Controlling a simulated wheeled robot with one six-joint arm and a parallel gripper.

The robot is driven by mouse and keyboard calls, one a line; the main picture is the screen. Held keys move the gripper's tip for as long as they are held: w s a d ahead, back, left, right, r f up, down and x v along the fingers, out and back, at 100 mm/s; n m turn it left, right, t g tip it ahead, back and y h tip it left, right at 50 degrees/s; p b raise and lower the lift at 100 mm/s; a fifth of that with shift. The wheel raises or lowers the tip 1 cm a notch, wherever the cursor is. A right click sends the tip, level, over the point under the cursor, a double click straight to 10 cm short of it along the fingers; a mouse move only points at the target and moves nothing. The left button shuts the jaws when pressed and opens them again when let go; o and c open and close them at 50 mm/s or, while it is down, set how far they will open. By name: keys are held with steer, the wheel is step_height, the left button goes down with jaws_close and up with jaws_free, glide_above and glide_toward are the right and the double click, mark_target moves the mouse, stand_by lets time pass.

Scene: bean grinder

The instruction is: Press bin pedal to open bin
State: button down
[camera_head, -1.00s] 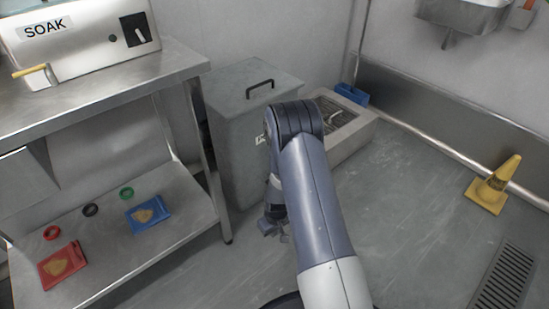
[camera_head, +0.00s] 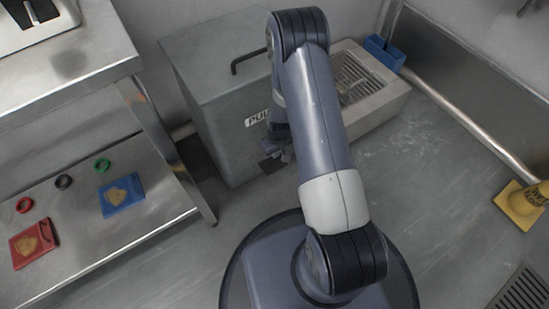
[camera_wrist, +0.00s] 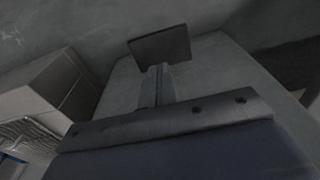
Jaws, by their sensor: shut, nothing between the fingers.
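The grey metal bin (camera_head: 205,75) stands at the back with its lid closed. A partly covered label beginning "PU" is on its front. A dark flat pedal (camera_head: 272,164) sticks out low at its front and also shows in the wrist view (camera_wrist: 160,44). My gripper (camera_head: 280,150) is low in front of the bin, partly hidden by my arm. In the wrist view its fingers (camera_wrist: 158,84) are together and empty, pointing at the pedal. I cannot tell whether they touch it.
A steel shelf table (camera_head: 150,110) stands left of the bin, with a blue packet (camera_head: 122,195) and red packet (camera_head: 34,244) on its lower shelf. A low grated basin (camera_head: 385,100) is right of the bin. Floor between is clear.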

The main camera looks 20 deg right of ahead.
mark_target(275, 165)
steer(key=shift+f, duration=0.15)
steer(key=shift+w+a+f+b, duration=0.15)
steer(key=shift+f+b, duration=0.85)
steer(key=shift+f, duration=0.7)
steer(key=shift+w+d+f+b, duration=0.15)
steer(key=shift+f+b, duration=0.85)
steer(key=shift+f, duration=0.65)
steer(key=shift+a, duration=0.1)
step_height(275, 165, down, 5)
steer(key=b, duration=0.3)
steer(key=shift+r+b, duration=0.15)
steer(key=shift+b, duration=0.2)
steer(key=shift+r, duration=0.2)
steer(key=s, duration=0.2)
steer(key=s+d+r, duration=0.1)
step_height(275, 165, up, 11)
steer(key=p, duration=0.5)
steer(key=shift+s, duration=0.45)
